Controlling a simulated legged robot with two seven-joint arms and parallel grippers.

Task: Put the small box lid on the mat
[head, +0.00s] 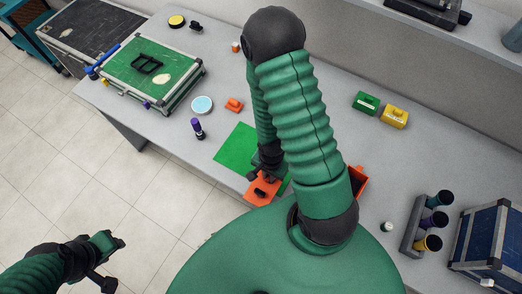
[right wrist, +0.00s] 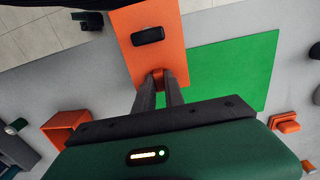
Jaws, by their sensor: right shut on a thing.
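The small box lid is a flat orange plate with a dark handle. It shows at the near edge of the green mat (head: 235,145) in the head view (head: 254,198) and beside the mat (right wrist: 230,75) in the right wrist view (right wrist: 175,45). My right gripper (head: 267,172) is shut on the lid's edge; its fingertips (right wrist: 158,80) grip an orange tab there. The lid overlaps part of the mat in view; I cannot tell its height above it. My right arm hides part of the mat. My left gripper (head: 110,262) is open and empty, away from the table.
An open orange box (head: 361,180), also in the wrist view (right wrist: 62,128), stands right of the mat, partly behind my arm. A small orange thing (head: 234,104), a purple-black bottle (head: 198,128) and a round pale-blue dish (head: 202,105) lie left.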

